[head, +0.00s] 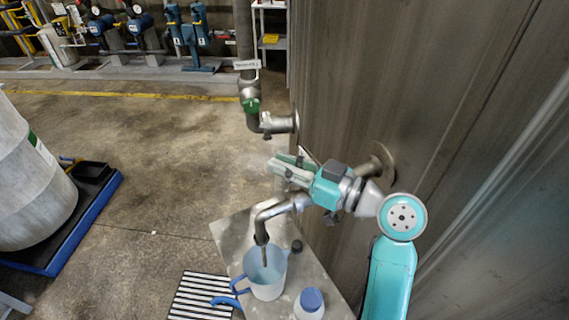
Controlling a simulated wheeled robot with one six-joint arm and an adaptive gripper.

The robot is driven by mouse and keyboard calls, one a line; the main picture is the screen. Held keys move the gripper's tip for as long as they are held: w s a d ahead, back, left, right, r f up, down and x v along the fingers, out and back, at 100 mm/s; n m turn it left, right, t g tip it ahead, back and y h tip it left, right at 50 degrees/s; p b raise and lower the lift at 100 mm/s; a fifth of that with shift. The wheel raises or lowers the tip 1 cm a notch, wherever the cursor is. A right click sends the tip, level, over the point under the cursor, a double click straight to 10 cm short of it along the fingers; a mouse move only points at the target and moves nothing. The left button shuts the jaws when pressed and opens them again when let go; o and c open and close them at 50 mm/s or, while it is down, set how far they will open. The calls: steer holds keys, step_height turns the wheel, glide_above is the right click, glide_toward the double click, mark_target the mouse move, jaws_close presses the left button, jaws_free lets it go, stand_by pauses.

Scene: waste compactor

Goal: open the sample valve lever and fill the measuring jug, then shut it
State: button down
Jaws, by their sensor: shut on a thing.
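The measuring jug (266,281) is a pale translucent vessel with a blue handle. It stands upright on a metal shelf (232,235). The bent metal spout (268,213) comes from the wall side and points down into the jug's mouth. I cannot tell whether liquid is flowing or how full the jug is. My gripper (290,169) is just above the spout pipe, near the tank wall. Its fingers are shut on the sample valve lever, which is mostly hidden by the fingers and wrist, so its angle cannot be read.
A white bottle with a blue cap (310,305) stands close to the jug. A grated drain (200,297) lies left of the shelf. A tagged vertical pipe with a green-marked valve (250,100) rises behind. The tank wall (430,90) bounds the right. A drum (30,180) stands left; floor between is open.

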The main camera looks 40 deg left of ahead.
steer(key=shift+w+d+m+t+h, duration=0.1)
steer(key=shift+w+m+t+h, duration=0.25)
steer(key=shift+m+t, duration=1)
steer(key=shift+w+d+m+t+h, duration=0.1)
steer(key=shift+w+m+t, duration=0.55)
steer(key=shift+t, duration=1.2)
steer(key=shift+w+m+t+h, duration=0.25)
steer(key=shift+w+m+t, duration=0.15)
steer(key=shift+m+t, duration=0.95)
steer(key=shift+n+t, duration=0.25)
steer(key=c, duration=1.1)
jaws_free()
steer(key=v, duration=1.2)
